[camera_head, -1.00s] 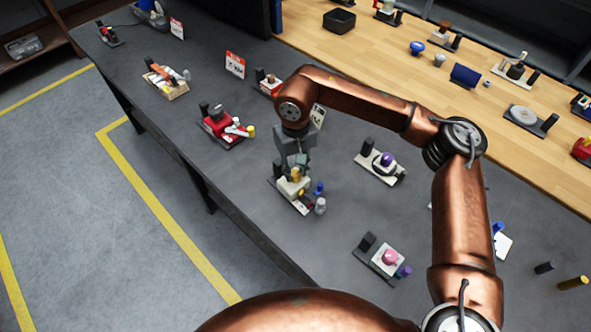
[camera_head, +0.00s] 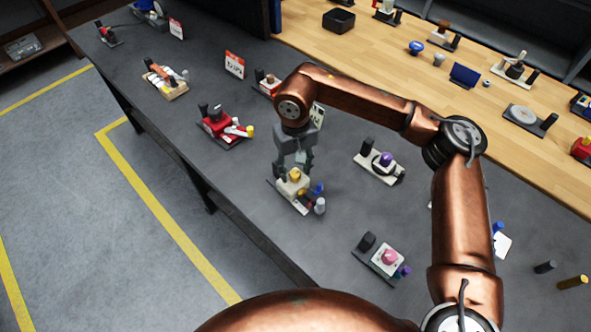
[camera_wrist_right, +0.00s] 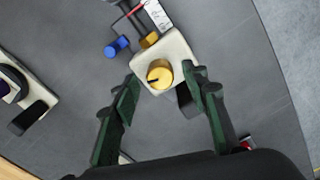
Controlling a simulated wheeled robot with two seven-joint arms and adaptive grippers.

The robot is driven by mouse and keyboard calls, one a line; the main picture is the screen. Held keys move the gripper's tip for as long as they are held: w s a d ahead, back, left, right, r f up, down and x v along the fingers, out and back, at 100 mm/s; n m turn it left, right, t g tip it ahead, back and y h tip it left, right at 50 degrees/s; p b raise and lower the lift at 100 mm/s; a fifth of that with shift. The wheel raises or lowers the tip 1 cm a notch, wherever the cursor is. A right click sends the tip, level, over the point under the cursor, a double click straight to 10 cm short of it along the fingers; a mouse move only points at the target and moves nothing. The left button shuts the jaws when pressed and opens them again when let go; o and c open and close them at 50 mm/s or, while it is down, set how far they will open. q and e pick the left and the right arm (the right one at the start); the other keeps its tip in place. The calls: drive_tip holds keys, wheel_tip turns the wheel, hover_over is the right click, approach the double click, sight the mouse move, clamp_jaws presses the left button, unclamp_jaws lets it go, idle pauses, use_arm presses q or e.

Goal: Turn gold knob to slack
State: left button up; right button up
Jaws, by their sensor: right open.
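The gold knob (camera_wrist_right: 159,74) sits on a cream valve body (camera_wrist_right: 178,47) in the right wrist view, with a dark line across its top. The knob also shows in the head view (camera_head: 295,174), on its cream base on the dark table. My right gripper (camera_head: 294,170) points down just above the knob, fingers spread. In the right wrist view the two green-padded fingertips (camera_wrist_right: 161,78) stand apart on either side of the knob, and no contact shows. My left gripper is not in view.
Blue (camera_wrist_right: 117,46) and brass (camera_wrist_right: 149,39) fittings lie beside the valve body. A red device (camera_head: 222,126), a purple-knobbed device (camera_head: 380,165) and a pink-knobbed device (camera_head: 388,258) stand around it on the dark table (camera_head: 330,240). Bare table separates them.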

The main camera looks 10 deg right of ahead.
sight(296, 173)
wheel_tip(296, 173, up, 12)
drive_tip(key=shift+f, duration=0.25)
idle(0.6)
